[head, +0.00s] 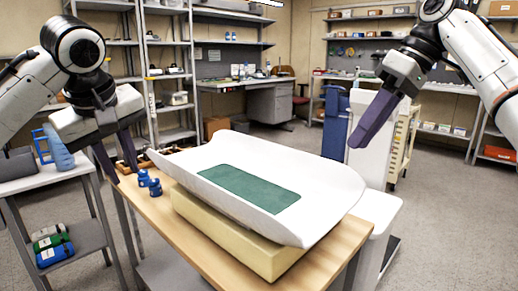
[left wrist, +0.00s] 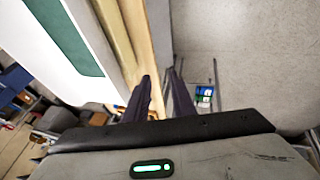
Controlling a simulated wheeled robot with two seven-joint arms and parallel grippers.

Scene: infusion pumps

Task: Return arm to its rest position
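My left gripper (head: 122,168) hangs over the left edge of the wooden table, its two dark fingers apart with nothing between them. In the left wrist view its fingers (left wrist: 160,88) also show apart and empty, with the table edge and floor below. My right gripper (head: 368,142) is raised above the right end of the white tray, clear of it. Only one broad purple finger shape shows there, so its opening is hidden. The white curved tray (head: 335,190) with a green pad (head: 248,187) lies on a cream block (head: 222,228) on the wooden table (head: 160,213).
Small blue items (head: 149,183) stand on the table near my left gripper. Open floor lies at the far right.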

